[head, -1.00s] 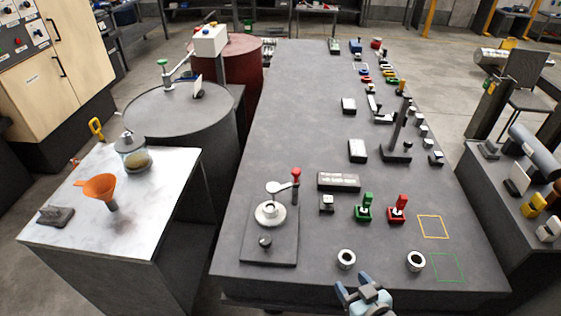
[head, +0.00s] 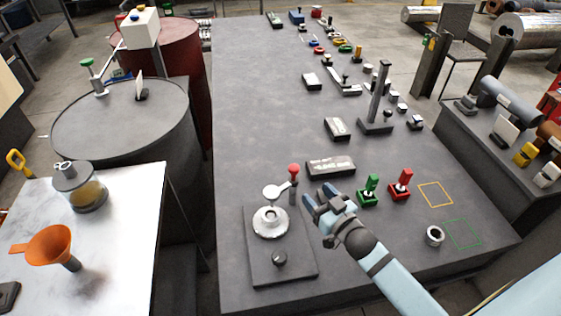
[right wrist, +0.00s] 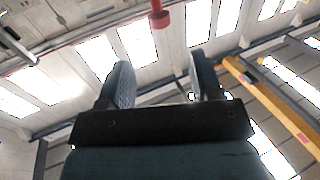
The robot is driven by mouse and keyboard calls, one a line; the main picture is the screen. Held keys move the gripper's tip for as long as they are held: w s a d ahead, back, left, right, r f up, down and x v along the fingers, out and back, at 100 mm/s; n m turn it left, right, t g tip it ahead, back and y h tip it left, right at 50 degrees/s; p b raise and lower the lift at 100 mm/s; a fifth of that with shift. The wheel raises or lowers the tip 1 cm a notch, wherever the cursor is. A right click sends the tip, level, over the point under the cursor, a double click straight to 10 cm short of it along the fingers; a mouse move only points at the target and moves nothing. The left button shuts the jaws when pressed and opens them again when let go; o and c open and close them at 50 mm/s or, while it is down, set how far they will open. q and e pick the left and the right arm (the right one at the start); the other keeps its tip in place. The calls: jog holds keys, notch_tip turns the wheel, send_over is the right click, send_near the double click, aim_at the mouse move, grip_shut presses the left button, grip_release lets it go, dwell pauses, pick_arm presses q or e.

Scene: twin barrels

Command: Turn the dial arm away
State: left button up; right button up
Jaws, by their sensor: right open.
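The dial (head: 270,222) is a pale round hub on a dark square plate (head: 255,262) at the near left of the long table. Its dial arm (head: 277,190) runs above the hub from a round pale end to an upright red knob (head: 293,170) at the right. My right gripper (head: 319,196) is open, just right of the knob, its fingers pointing left and away; it looks empty. My left gripper is not in view.
A green-handled fixture (head: 369,190) and a red-handled one (head: 401,185) stand right of my gripper. A dark block (head: 330,167) lies behind it. A small black knob (head: 280,258) sits on the plate's near part.

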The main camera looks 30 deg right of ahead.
aim_at(291, 165)
jog(key=w, duration=0.4)
jog(key=w+a, duration=0.1)
jog(key=w, duration=0.3)
jog(key=w+p, duration=0.1)
jog(key=w, duration=0.3)
jog(key=shift+w+a, duration=0.2)
jog(key=shift+w, duration=0.45)
grip_shut()
